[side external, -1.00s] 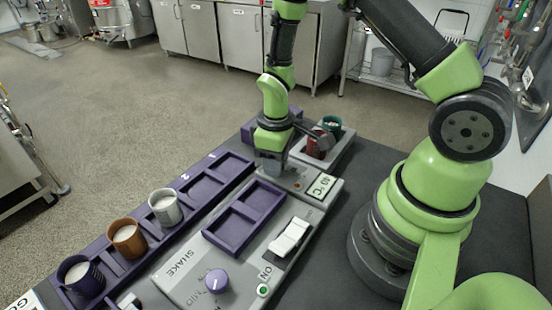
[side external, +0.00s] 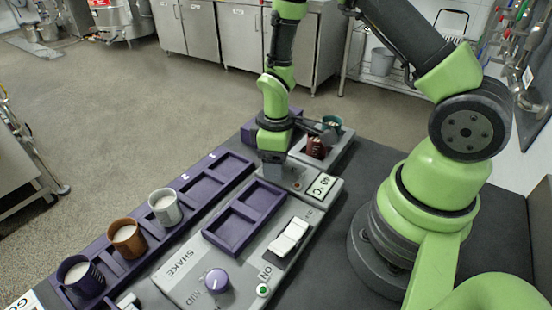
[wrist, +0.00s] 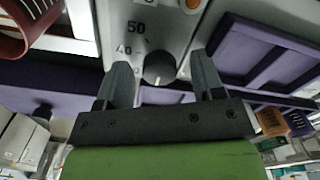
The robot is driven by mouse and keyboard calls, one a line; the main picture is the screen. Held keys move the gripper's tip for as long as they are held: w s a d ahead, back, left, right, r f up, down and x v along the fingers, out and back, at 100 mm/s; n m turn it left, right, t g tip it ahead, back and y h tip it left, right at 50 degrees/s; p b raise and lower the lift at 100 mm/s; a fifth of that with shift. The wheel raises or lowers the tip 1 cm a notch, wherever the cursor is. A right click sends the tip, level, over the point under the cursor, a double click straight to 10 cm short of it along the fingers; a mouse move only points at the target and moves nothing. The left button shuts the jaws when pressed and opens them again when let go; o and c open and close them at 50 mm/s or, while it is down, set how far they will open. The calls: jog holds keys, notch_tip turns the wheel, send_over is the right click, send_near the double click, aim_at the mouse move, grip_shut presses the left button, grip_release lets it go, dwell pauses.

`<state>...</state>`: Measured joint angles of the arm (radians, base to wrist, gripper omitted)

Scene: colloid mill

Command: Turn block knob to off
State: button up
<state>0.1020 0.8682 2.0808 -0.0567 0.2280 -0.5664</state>
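My gripper (wrist: 162,72) is open, with one dark finger on each side of the knob and visible gaps between. I cannot tell how far its fingertips are above the panel. In the side view my gripper (side external: 272,174) points down at the far end of the grey machine (side external: 180,278), and the block knob is hidden there. The display (side external: 321,186) reads about 40 °C.
A purple knob (side external: 216,281), a white rocker switch (side external: 290,237) and a green light (side external: 262,290) are nearer the camera. A purple tray (side external: 232,238) lies beside my gripper.

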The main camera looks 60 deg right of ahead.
notch_tip(320, 180, up, 10)
dwell(0.7)
